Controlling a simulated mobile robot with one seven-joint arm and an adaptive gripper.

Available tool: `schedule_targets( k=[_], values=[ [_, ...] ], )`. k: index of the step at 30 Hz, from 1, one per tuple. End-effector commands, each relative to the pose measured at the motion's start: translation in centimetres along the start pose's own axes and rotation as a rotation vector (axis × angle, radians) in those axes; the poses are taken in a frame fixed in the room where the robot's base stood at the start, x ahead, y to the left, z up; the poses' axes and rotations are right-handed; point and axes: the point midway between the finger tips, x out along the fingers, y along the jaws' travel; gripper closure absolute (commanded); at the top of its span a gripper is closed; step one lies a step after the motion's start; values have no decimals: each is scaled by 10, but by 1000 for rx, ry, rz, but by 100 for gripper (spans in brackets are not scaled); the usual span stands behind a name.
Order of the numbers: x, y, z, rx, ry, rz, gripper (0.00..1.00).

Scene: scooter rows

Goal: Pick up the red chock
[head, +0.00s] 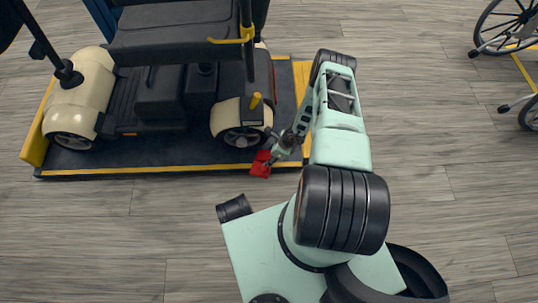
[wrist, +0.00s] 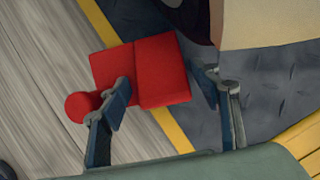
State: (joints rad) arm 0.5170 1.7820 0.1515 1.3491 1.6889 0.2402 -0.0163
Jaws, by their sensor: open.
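The red chock (head: 261,164) is at the front edge of the dark platform (head: 180,160), close to the cream scooter's right wheel (head: 242,137). In the wrist view the chock (wrist: 163,72) lies across the yellow edge stripe, with its round knob out on the floor side. My gripper (head: 271,158) is open right at the chock. In the wrist view its fingers (wrist: 171,88) are spread, the left one overlapping the chock in the picture and the right one beside its right end. I cannot tell whether either finger touches it.
The scooter (head: 160,95) stands on the platform, its cream rear body close beside my gripper. A yellow ramp strip (head: 303,85) edges the platform's right side. A wheelchair (head: 510,25) stands at the upper right. The wood floor in front is clear.

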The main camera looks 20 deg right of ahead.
Motion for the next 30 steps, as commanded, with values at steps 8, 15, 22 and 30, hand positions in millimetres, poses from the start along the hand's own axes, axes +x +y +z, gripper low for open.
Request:
schedule_targets(
  k=[8, 15, 22, 30],
  values=[
    [-1, -2, 2, 1, -3, -3, 40],
    [-19, -4, 2, 2, -4, -4, 40],
    [-58, -3, 2, 1, -3, -4, 40],
    [-101, -2, 1, 1, -2, -4, 40]
  ],
)
